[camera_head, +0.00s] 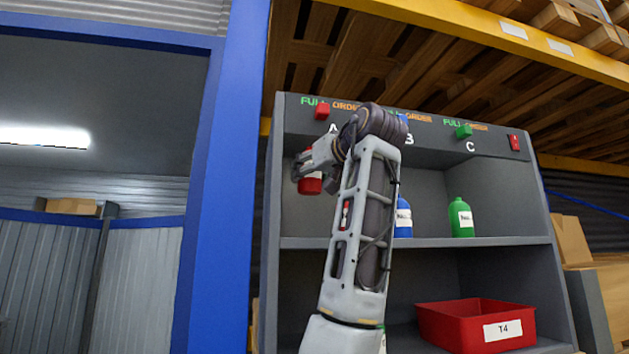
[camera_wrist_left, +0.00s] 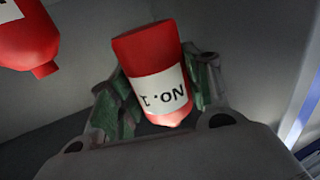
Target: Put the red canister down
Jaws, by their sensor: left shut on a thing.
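My left gripper (camera_head: 316,163) is shut on a red canister (camera_head: 310,186) with a white label, in front of or inside the bay marked A; its depth is unclear. The canister's bottom shows above the level of the middle shelf (camera_head: 420,243). In the left wrist view the canister (camera_wrist_left: 149,50) sits between the fingers of the left gripper (camera_wrist_left: 160,90), slightly tilted in the picture, its label reading upside down. Another red bottle-shaped thing (camera_wrist_left: 28,38) shows at the upper left there. My right gripper is not in view.
A blue bottle (camera_head: 403,222) and a green bottle (camera_head: 461,219) stand on the middle shelf to the right. A red bin (camera_head: 431,322) marked T4 sits lower right. A blue post (camera_head: 220,190) stands left.

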